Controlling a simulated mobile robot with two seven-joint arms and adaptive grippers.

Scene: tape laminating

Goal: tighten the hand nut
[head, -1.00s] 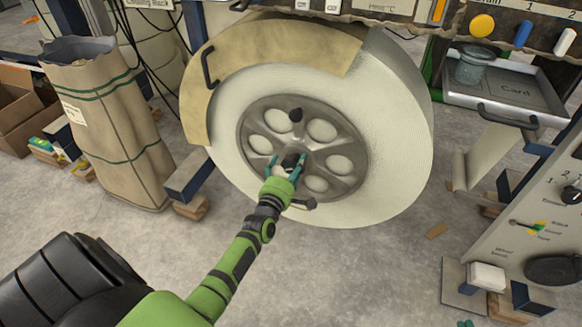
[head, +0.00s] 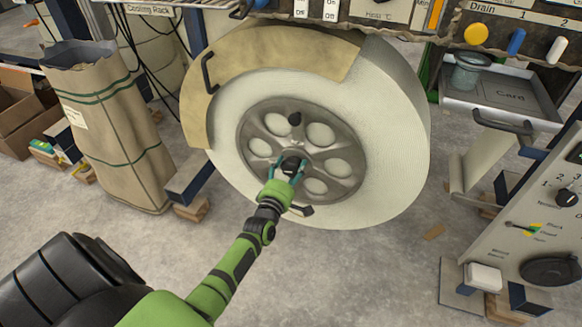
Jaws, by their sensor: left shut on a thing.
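The hand nut (head: 291,163) is a dark knob at the hub of the large pale wheel (head: 395,150), seen in the head view. My left gripper (head: 289,169) reaches up to it from below, with its teal fingers on both sides of the knob. It is shut on the nut. The gripper covers the lower part of the nut, so its seating against the hub is hidden. My right gripper is not in view.
A tan cover (head: 235,65) with a dark handle wraps the wheel's upper left. A dark knob (head: 295,119) sits on the upper hub, and a dark handle (head: 303,210) shows below.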

